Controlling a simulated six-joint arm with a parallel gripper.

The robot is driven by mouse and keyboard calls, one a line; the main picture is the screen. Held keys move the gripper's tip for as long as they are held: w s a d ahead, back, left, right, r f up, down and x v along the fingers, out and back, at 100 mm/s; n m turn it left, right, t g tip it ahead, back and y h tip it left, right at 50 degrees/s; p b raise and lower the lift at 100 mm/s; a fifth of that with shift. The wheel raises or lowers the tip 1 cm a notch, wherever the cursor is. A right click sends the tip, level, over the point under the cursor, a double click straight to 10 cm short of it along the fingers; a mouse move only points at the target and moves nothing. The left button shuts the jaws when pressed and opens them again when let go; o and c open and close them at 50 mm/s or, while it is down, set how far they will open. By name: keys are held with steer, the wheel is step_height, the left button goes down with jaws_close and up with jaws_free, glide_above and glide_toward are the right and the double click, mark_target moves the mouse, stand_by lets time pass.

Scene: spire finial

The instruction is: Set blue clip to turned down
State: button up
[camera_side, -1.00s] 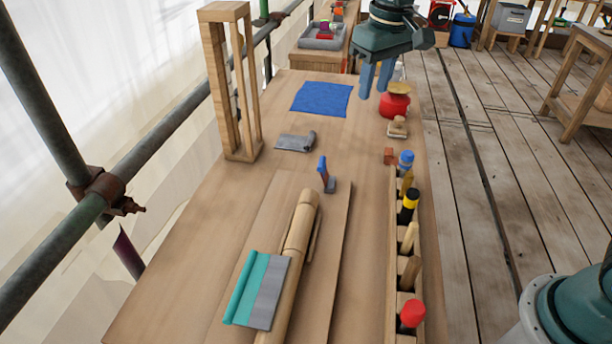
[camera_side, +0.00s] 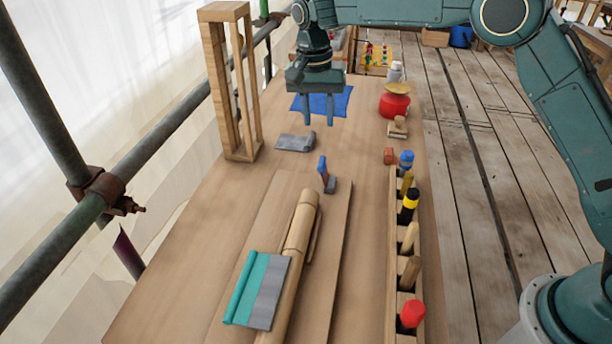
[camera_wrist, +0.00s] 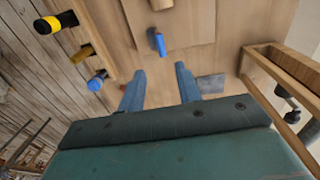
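The blue clip (camera_side: 322,168) stands upright on the bench board, its blue part pointing up from a small grey base (camera_side: 330,185). In the wrist view the blue clip (camera_wrist: 160,44) lies ahead of the fingertips, near the picture's top middle. My gripper (camera_side: 317,122) is above the bench, farther back than the clip and apart from it. Its two blue fingers are spread with nothing between them; they also show in the wrist view (camera_wrist: 160,68).
A wooden frame tower (camera_side: 228,85) stands at left. A tool rack (camera_side: 393,250) with several handles runs along the right. A grey metal piece (camera_side: 293,142), a blue cloth (camera_side: 340,100) and a red pot (camera_side: 395,105) lie around. A wooden spindle (camera_side: 298,235) lies in front.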

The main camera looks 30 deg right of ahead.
mark_target(322, 162)
steer(key=shift+f, duration=0.1)
steer(key=f, duration=0.9)
steer(key=d+f, duration=0.1)
steer(key=f, duration=0.3)
steer(key=shift+s+f, duration=0.25)
steer(key=shift+s, duration=0.15)
